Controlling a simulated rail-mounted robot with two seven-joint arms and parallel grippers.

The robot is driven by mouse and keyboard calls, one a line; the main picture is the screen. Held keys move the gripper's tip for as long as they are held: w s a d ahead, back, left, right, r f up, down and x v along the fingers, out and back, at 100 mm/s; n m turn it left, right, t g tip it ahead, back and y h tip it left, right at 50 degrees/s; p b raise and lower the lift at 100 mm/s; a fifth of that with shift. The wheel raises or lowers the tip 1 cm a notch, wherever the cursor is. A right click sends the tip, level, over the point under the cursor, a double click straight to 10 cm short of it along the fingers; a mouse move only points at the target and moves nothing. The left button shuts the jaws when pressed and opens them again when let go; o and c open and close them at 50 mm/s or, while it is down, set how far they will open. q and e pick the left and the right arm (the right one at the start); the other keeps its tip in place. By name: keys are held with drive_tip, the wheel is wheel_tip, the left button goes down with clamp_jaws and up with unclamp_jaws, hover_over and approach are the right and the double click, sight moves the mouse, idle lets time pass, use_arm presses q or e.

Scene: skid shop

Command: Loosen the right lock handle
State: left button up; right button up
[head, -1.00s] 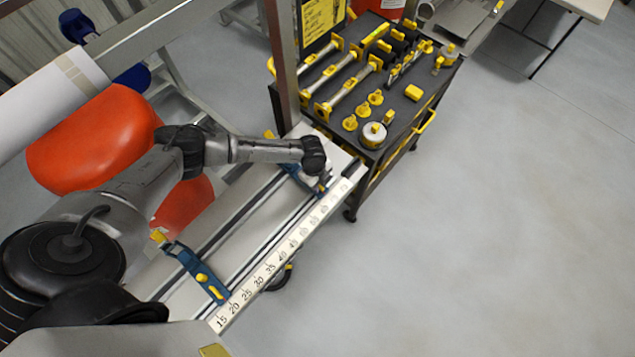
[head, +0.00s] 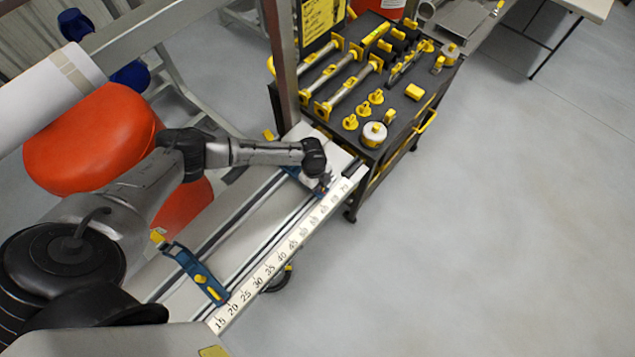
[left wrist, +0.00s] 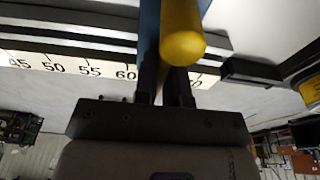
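The right blue stop (head: 291,170) sits near the far end of the white flat rail, mostly hidden by my left arm in the head view. Its yellow lock handle (left wrist: 183,40) shows large at the top of the left wrist view, beside a blue bar (left wrist: 149,25). My left gripper (head: 322,187) is over this stop. In the left wrist view its dark fingers (left wrist: 163,80) stand close together with a narrow yellow strip between them; the handle's rounded end covers part of the right finger. The left blue stop (head: 196,271) has a yellow handle too. My right gripper is out of view.
A numbered scale (head: 270,268) runs along the rail's front edge. A black tool cart (head: 400,110) with yellow-ended parts stands beyond the rail end. A metal post (head: 281,60) rises near that end. An orange drum (head: 90,140) lies behind my left arm. Floor at right is clear.

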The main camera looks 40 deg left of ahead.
use_arm(q)
clamp_jaws()
drive_tip(key=shift+f+m+b, duration=0.1)
drive_tip(key=shift+m+b, duration=0.55)
drive_tip(key=shift+m, duration=1.05)
drive_tip(key=shift+b, duration=0.3)
drive_tip(key=shift+m+g, duration=0.3)
drive_tip(key=shift+m, duration=0.1)
drive_tip(key=shift+m+b, duration=0.55)
drive_tip(key=shift+m, duration=0.85)
